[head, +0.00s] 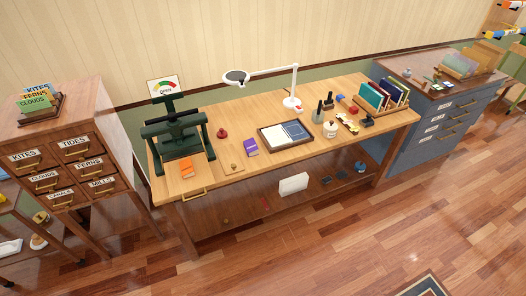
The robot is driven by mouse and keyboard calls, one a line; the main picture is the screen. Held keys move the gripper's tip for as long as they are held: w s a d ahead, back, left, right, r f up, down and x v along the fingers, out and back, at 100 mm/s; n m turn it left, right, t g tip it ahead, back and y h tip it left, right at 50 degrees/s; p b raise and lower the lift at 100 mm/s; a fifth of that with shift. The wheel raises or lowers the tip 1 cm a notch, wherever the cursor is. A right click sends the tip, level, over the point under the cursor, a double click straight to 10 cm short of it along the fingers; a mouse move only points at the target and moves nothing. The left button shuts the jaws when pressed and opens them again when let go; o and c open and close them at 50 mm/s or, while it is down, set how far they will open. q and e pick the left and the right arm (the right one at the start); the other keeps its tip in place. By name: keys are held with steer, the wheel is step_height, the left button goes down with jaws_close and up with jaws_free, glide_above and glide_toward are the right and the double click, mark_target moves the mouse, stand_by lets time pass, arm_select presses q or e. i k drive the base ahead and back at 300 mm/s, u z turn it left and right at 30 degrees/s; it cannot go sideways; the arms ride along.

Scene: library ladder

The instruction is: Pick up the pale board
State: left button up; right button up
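A pale wooden board (232,166) appears to lie flat near the front edge of the workbench (215,104), left of centre. Its colour is close to that of the bench top, and a small dark-gold knob-like spot shows on it. It lies between an orange book (186,170) on the left and a purple book (251,147) on the right. Neither of my grippers is in view.
A dark green press (173,130) stands left of the board. A dark red round object (222,133) sits behind it. A tray (286,137) and a white lamp (292,103) are to the right.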

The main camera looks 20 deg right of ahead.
mark_target(231, 163)
steer(key=z, duration=0.2)
steer(key=i, duration=1.35)
steer(key=u, duration=0.7)
